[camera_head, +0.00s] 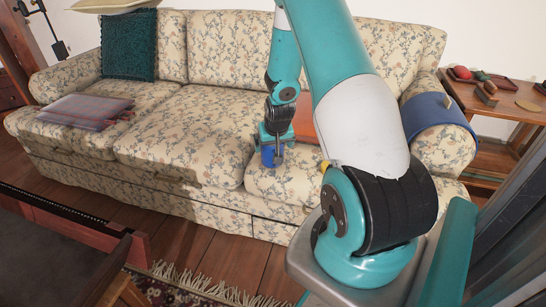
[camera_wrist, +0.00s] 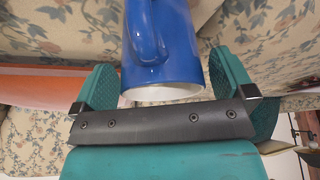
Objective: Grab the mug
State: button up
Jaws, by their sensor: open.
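The blue mug (camera_head: 267,152) is by the sofa's seat cushions, partly hidden by my gripper (camera_head: 270,150) in the head view. In the wrist view the mug (camera_wrist: 180,50) is large, with its handle toward the camera and its pale end facing the gripper's palm. My gripper (camera_wrist: 165,85) is open, with one teal finger on each side of the mug. A gap shows between the left finger and the mug; the right finger is close to it, and I cannot tell whether it touches.
The floral sofa (camera_head: 190,120) lies under and behind my gripper. A flat stack (camera_head: 87,111) and a dark green pillow (camera_head: 129,45) are at its left. A blue cloth (camera_head: 437,113) covers the right armrest. A side table (camera_head: 505,105) with small objects stands at the right.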

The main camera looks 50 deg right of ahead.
jog(key=shift+x, duration=0.9)
jog(key=shift+r, duration=0.1)
jog(key=shift+c, duration=0.2)
jog(key=c, duration=0.9)
jog(key=shift+r, duration=0.15)
